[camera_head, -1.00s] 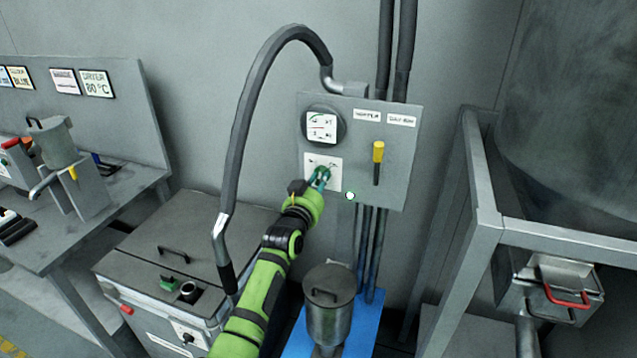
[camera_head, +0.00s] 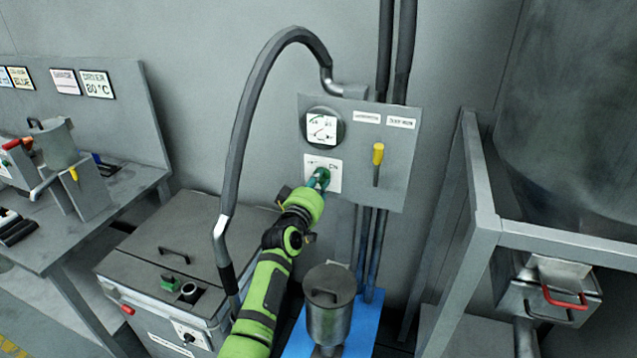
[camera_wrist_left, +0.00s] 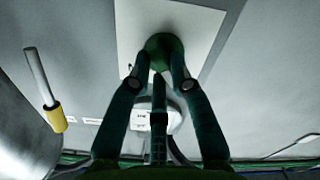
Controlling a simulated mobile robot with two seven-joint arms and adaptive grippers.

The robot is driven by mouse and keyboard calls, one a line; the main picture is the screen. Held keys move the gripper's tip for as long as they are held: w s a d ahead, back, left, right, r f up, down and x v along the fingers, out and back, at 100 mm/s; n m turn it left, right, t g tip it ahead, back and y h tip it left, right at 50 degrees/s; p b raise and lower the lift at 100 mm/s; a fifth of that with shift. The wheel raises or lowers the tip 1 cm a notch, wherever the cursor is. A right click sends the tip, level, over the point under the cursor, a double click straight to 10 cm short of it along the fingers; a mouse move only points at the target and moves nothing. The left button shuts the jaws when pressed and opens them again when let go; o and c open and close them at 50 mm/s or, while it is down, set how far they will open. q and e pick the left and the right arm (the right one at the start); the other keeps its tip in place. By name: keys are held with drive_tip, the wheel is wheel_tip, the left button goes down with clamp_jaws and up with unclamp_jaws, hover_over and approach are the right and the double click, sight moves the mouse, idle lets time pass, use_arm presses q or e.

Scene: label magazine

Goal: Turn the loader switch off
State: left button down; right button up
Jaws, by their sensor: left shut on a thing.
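The loader switch is a round green knob (camera_wrist_left: 165,52) on a white plate (camera_head: 333,172) on the grey wall panel (camera_head: 395,185). In the head view my left gripper (camera_head: 319,181) is at the knob and covers most of it. The knob's exact angle is hidden by the fingers. My right gripper is not in view.
A yellow-handled lever (camera_head: 378,154) and a round gauge (camera_head: 324,128) are on the same panel. A thick grey hose (camera_head: 243,125) arches left of it. A metal canister (camera_head: 329,310) stands below on a blue base. A grey frame (camera_head: 485,190) stands at right.

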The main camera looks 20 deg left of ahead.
use_arm(q)
drive_tip(key=shift+n, duration=0.9)
drive_tip(key=shift+f, duration=0.1)
drive_tip(key=c, duration=1.1)
unclamp_jaws()
drive_tip(key=s, duration=1.2)
drive_tip(key=shift+a, duration=0.2)
